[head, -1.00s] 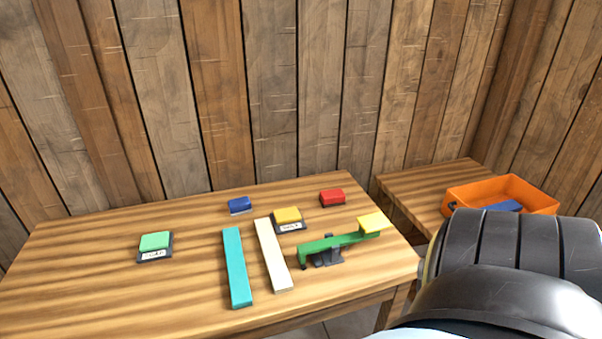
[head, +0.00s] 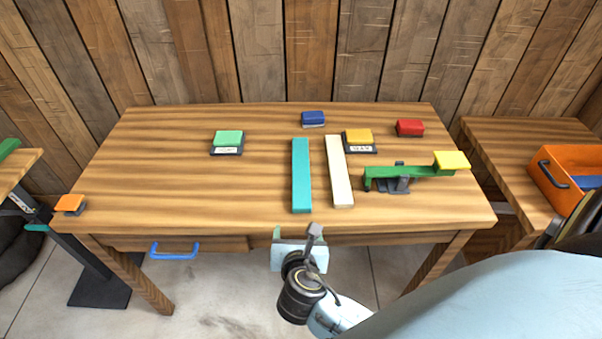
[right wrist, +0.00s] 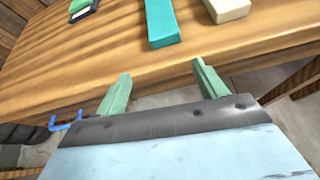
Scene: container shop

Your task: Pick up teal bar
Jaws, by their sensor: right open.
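The teal bar (head: 301,176) lies flat on the wooden table (head: 180,190), its near end close to the front edge. It also shows in the right wrist view (right wrist: 161,22), ahead of my fingers. A cream bar (head: 339,172) lies just to its right, apart from it. My right gripper (head: 299,234) is at the table's front edge, short of the teal bar's near end. In the right wrist view its two pale green fingers (right wrist: 158,88) are wide apart with nothing between them. My left gripper is not in view.
A green seesaw-like piece with a yellow pad (head: 408,174) stands right of the cream bar. Blue (head: 313,118), yellow (head: 358,138), red (head: 410,128) and green (head: 228,140) blocks lie behind. An orange block (head: 69,204) sits at the left corner. An orange bin (head: 566,170) stands right.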

